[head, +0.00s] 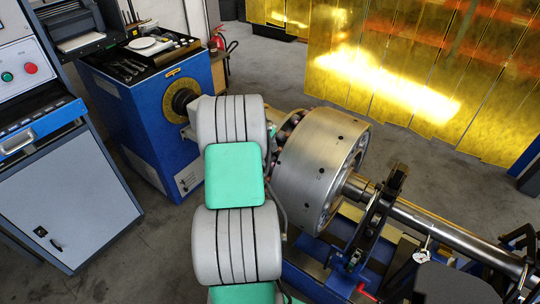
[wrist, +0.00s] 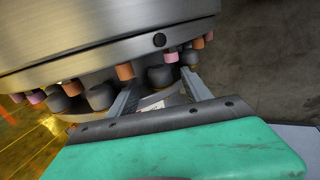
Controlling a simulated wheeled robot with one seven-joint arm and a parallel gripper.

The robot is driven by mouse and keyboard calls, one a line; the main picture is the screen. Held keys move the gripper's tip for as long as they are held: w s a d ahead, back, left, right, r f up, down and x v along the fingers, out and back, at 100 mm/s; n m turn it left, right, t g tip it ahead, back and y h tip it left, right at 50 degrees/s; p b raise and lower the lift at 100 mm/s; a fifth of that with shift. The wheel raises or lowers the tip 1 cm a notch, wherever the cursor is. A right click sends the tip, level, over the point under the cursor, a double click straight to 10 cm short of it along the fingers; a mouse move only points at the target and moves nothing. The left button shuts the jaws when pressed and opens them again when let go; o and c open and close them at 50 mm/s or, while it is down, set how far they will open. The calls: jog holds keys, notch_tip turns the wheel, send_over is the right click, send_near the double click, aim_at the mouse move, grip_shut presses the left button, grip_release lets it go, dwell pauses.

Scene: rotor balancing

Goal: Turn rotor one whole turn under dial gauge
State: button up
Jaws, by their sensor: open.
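The rotor (head: 318,172) is a large silver drum on a horizontal shaft (head: 450,235). Its rim fills the top of the wrist view (wrist: 90,45), with dark, orange and pink pegs along its edge. My gripper (wrist: 158,80) is open, with its two fingers pointing at this edge. A dark peg (wrist: 160,77) shows between the fingertips; I cannot tell whether they touch it. In the head view my own arm hides most of the gripper. The dial gauge (head: 422,256) is a small white dial near the shaft at lower right.
A black bearing stand (head: 377,222) holds the shaft right of the rotor. A blue drive cabinet (head: 150,125) with tools on top stands at left, beside a grey control cabinet (head: 65,200). Yellow curtain strips (head: 400,70) hang behind. Grey floor is clear between.

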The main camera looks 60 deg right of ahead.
jog(key=shift+x, duration=1.2)
grip_shut()
jog(key=shift+d+r, duration=0.1)
dwell(0.4)
